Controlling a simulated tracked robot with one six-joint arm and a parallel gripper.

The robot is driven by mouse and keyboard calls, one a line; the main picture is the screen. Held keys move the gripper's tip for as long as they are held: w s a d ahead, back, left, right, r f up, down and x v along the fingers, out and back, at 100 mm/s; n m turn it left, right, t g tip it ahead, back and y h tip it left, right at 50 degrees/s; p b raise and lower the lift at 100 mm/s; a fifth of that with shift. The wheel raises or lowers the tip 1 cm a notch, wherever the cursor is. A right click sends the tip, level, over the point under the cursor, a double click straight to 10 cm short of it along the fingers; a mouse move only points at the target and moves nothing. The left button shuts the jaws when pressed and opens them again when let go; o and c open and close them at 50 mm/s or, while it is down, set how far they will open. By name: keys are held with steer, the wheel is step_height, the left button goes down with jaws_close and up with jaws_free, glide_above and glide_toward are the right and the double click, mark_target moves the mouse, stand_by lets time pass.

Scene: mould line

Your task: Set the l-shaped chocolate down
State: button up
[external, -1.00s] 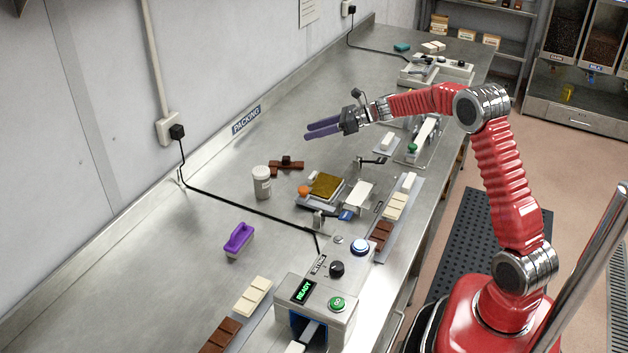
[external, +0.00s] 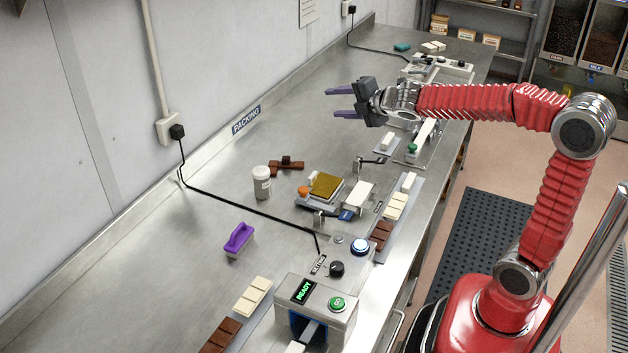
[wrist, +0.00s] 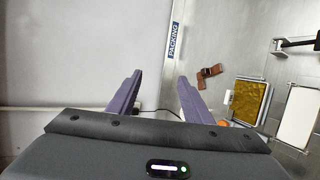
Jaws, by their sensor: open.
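The l-shaped chocolate (external: 287,166) is brown and lies on the steel bench, beyond the white tub. It also shows in the wrist view (wrist: 206,74), right of my right finger and apart from it. My gripper (external: 338,102) is raised above the bench, with its purple fingers pointing left towards the wall. The fingers are spread wide in the wrist view (wrist: 160,76), with nothing between them. No part of my gripper touches the chocolate.
A white tub (external: 262,184) and a gold-topped block (external: 326,186) stand near the chocolate. A purple-handled tool (external: 239,240) and a black cable lie nearer. A machine (external: 318,305) stands at the front. The bench's left part is largely clear.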

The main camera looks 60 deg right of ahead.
steer(key=s+a+f+m+g+y, duration=0.1)
steer(key=s+a+f+m, duration=0.3)
steer(key=s, duration=0.6)
steer(key=s+a+f+m+g+y, duration=0.2)
steer(key=s+a+f+m, duration=0.3)
steer(key=s+a, duration=0.4)
steer(key=s+a+f+m+g+y, duration=0.1)
steer(key=s+a+f+m+g, duration=0.3)
steer(key=s, duration=0.8)
steer(key=a+m, duration=0.2)
steer(key=shift+s+a+f+m, duration=0.15)
steer(key=shift+s+a+m, duration=0.1)
steer(key=shift+m, duration=0.15)
